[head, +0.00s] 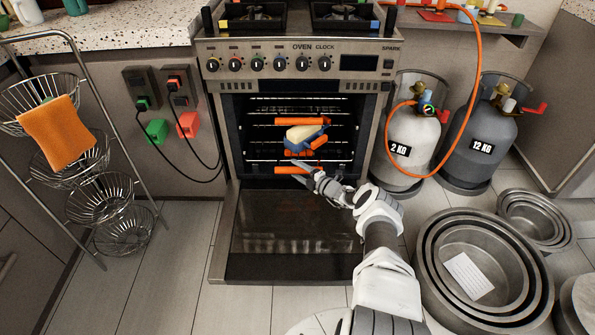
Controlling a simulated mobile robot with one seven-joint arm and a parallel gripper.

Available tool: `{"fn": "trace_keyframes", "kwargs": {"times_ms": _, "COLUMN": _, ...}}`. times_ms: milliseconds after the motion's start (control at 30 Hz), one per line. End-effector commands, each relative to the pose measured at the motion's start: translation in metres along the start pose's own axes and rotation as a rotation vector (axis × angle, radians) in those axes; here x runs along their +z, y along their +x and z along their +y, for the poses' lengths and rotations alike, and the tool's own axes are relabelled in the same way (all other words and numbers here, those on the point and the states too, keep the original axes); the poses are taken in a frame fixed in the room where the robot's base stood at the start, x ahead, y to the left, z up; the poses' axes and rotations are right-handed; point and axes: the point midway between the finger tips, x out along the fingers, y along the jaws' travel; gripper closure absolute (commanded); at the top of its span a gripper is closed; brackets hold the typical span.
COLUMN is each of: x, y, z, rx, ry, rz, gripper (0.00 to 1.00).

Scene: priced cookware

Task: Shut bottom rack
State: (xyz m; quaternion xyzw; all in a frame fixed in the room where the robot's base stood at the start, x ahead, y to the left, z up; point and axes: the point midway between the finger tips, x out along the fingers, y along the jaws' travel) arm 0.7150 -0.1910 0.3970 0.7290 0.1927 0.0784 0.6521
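The oven (300,72) stands open with its door (295,235) lowered flat toward me. Inside are several wire racks with orange handles. The lowest orange handle (290,170), which appears to belong to the bottom rack, shows at the front of the opening. Another orange handle (300,121) sits higher up. A pale block-shaped item with blue and orange parts (304,135) is at the middle level. My gripper (306,172) is at the lower right of the opening, close to the lowest handle. I cannot tell contact or finger opening; the arm hides part of the rack.
Two gas cylinders, light (413,135) and dark (480,140), with an orange hose (479,75) stand right of the oven. Nested metal pans (480,265) lie on the floor at right. A wire basket stand (100,200) is at left. Floor left of the door is clear.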

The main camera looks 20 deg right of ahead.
Motion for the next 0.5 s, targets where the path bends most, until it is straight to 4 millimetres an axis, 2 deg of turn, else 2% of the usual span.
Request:
{"fn": "trace_keyframes", "kwargs": {"times_ms": 333, "x": -0.001, "y": -0.004, "z": 0.000, "rx": -0.002, "ry": 0.002, "rz": 0.001, "gripper": 0.36}}
{"fn": "trace_keyframes", "kwargs": {"times_ms": 500, "x": 0.000, "y": -0.026, "z": 0.004, "rx": -0.002, "ry": 0.004, "rz": -0.002, "gripper": 0.36}}
